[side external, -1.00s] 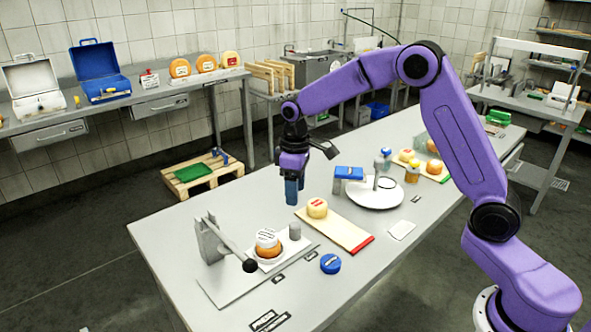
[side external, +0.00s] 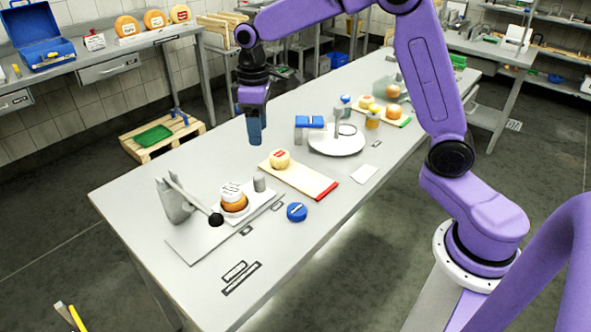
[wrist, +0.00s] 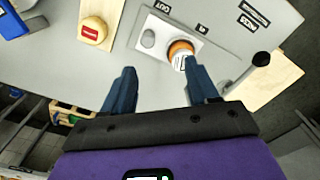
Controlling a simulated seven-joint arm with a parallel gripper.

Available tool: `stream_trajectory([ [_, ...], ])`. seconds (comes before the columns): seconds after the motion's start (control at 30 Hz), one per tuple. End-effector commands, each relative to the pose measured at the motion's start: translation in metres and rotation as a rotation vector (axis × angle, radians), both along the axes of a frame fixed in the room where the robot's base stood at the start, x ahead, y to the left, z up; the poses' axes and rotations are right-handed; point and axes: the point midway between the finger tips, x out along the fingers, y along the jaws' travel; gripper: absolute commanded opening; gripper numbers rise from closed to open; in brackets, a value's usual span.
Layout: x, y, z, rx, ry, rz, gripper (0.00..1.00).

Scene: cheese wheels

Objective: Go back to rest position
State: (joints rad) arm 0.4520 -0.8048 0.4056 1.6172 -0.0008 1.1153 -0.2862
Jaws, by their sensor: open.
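My gripper (side external: 254,138) hangs above the far side of the long metal table (side external: 130,205), fingers pointing down, apart from everything. In the wrist view its two blue fingers (wrist: 162,76) stand apart with nothing between them. An orange cheese wheel (side external: 234,206) with a white label on top sits in the lever press at the front left. It also shows in the wrist view (wrist: 180,47), just beyond the right finger. A pale yellow cheese (side external: 279,158) with a red label sits on a wooden board (side external: 300,181) with a red end.
The lever press (side external: 176,202) has a black-knobbed arm. A blue round item (side external: 297,212) lies near the front edge. A white round plate (side external: 325,148) stands behind the board, with several cheeses and jars farther right. A side bench holds a blue toolbox (side external: 32,35).

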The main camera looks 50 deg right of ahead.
Motion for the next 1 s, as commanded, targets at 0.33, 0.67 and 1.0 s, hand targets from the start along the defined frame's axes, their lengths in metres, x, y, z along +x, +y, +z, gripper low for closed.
stream_trajectory([
  [0.33,-0.127,0.031,0.012,0.007,-0.008,0.174,0.59],
  [0.67,-0.248,0.013,0.004,0.016,-0.015,0.336,0.59],
  [1.0,-0.32,-0.021,-0.012,0.022,-0.015,0.449,0.59],
])
